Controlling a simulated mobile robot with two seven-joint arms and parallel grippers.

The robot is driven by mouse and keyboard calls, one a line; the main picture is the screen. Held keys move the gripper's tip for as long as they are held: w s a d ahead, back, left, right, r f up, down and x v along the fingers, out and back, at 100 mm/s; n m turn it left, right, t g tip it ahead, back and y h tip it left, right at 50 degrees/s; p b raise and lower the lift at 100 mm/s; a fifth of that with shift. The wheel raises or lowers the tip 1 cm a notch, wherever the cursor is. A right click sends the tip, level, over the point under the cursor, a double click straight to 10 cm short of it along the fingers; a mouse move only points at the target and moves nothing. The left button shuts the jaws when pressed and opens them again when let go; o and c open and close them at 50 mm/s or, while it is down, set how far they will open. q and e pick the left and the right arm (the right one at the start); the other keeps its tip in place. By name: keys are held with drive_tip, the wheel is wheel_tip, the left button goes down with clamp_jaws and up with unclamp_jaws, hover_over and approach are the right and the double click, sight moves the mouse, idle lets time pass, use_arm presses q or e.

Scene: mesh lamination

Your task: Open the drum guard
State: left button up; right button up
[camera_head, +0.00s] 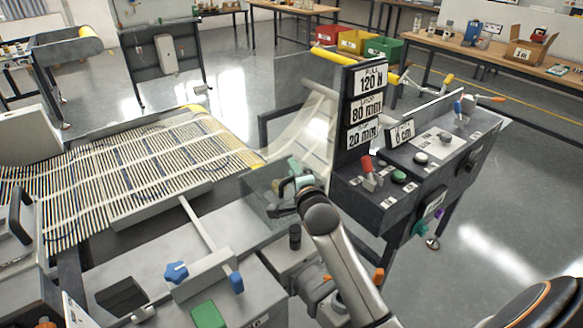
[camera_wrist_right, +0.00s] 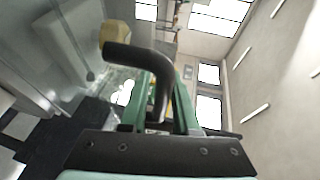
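The drum guard (camera_head: 258,188) looks like a clear, glassy cover beside the end of the slatted mesh bed. It appears lowered, though its edges are hard to make out. My right gripper (camera_head: 288,190) is at the guard's near right side. In the right wrist view, a bent black handle (camera_wrist_right: 140,58) runs down between the green fingers of my right gripper (camera_wrist_right: 161,105). Both fingers appear to press against the handle's sides. In the head view my wrist and gripper hide most of the handle. My left gripper is not in view.
A dark control console (camera_head: 405,175) with a red lever, buttons and a sign post stands right of the guard. The slatted mesh bed (camera_head: 130,165) lies left. A grey bench with blue knobs (camera_head: 176,272) is in front. Workbenches and coloured bins stand behind.

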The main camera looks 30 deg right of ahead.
drive_tip(key=shift+c, duration=0.2)
clamp_jaws()
idle(1.4)
